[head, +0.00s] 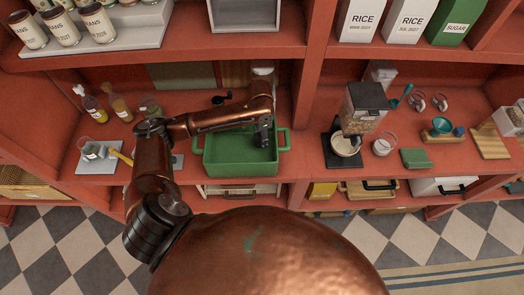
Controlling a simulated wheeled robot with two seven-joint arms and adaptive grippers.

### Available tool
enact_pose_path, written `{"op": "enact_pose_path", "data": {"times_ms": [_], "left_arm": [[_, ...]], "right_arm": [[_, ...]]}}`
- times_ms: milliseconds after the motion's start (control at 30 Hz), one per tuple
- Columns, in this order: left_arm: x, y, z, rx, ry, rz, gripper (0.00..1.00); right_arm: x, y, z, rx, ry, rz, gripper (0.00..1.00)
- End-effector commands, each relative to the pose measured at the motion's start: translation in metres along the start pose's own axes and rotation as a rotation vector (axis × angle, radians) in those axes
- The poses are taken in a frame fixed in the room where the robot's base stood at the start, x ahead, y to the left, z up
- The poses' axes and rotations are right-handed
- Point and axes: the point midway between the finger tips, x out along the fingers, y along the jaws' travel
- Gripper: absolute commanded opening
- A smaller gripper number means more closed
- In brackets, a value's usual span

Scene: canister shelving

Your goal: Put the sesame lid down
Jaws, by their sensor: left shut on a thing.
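My left arm comes in from the left, and its dark gripper (263,139) points down over the back right part of the green bin (240,168). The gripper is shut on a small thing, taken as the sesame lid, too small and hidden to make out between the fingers. I cannot tell whether the held thing touches the bin. A jar with a pale top (262,76) stands behind the arm, partly hidden. A small black item (218,100) lies on the counter behind the bin. My right gripper is not in view.
A grain dispenser (366,105) stands right of the bin with a bowl (345,145) beneath it. Bottles (91,104) and a grey tray (104,158) are at the left. An upper shelf (190,55) overhangs the counter. A green block (416,158) lies at the right.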

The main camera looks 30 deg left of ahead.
Motion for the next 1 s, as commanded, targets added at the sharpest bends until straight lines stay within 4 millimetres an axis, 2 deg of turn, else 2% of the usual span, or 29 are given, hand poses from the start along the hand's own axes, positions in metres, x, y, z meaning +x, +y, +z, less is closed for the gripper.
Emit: {"op": "enact_pose_path", "data": {"times_ms": [200,467,633,733,1000], "left_arm": [[0.039,0.001,0.0,0.001,-0.002,0.002,0.16],[0.062,0.002,-0.001,0.003,-0.001,0.002,0.16],[0.085,0.001,-0.001,0.002,-0.002,0.001,0.16],[0.091,0.001,-0.001,0.003,0.0,-0.001,0.16],[0.093,0.001,-0.001,0.003,0.0,0.0,0.16]], "right_arm": [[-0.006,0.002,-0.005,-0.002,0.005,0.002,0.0],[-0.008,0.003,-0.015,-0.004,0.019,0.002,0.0],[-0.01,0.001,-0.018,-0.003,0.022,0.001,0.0],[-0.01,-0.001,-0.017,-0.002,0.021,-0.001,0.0],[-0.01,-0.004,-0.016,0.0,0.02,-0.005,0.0]]}}
